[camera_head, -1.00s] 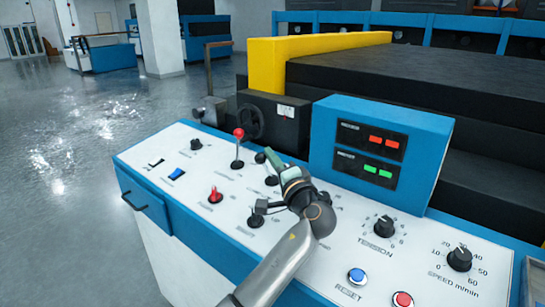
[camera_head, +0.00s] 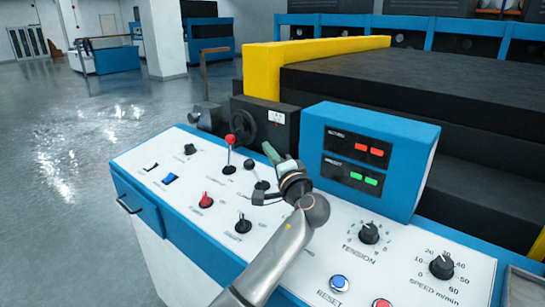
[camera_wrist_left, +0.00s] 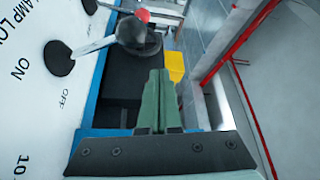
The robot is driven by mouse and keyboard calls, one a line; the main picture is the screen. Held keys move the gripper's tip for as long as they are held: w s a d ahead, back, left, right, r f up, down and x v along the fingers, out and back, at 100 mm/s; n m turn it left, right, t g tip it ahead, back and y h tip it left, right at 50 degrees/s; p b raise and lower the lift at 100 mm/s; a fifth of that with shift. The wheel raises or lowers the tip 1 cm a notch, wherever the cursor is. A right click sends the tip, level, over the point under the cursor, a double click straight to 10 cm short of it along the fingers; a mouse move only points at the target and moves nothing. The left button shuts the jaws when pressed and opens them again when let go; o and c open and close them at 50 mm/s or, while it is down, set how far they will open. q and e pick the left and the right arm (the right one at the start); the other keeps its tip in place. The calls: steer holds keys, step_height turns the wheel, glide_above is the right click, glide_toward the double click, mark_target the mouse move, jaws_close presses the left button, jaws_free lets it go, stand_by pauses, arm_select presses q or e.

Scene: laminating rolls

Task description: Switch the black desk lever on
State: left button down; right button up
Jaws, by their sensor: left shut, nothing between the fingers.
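The black desk lever is a metal rod with a black ball knob (camera_head: 248,165), rising tilted from a black base on the white control panel (camera_head: 300,240). In the left wrist view its knob (camera_wrist_left: 131,30) and rod show close by at upper left, with ON and OFF printed near the base. My left gripper (camera_head: 268,149) is shut and empty, its green fingers just right of the knob in the head view. In the wrist view the fingers (camera_wrist_left: 158,75) appear apart from the lever. The lever's base is partly hidden by the gripper in the head view. My right gripper is not in view.
A red-knobbed lever (camera_head: 231,140) stands close to the left. A blue display box (camera_head: 370,155) rises right of my gripper, and a black handwheel (camera_head: 242,127) sits behind. Several knobs and switches dot the panel, including a black selector (camera_head: 243,224).

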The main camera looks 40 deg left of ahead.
arm_select(q)
steer(key=w+f+b+v, duration=0.1)
steer(key=v, duration=0.8)
steer(key=shift+s+d+f+b, duration=0.25)
steer(key=shift+d+f+b, duration=0.1)
steer(key=shift+d+f, duration=0.15)
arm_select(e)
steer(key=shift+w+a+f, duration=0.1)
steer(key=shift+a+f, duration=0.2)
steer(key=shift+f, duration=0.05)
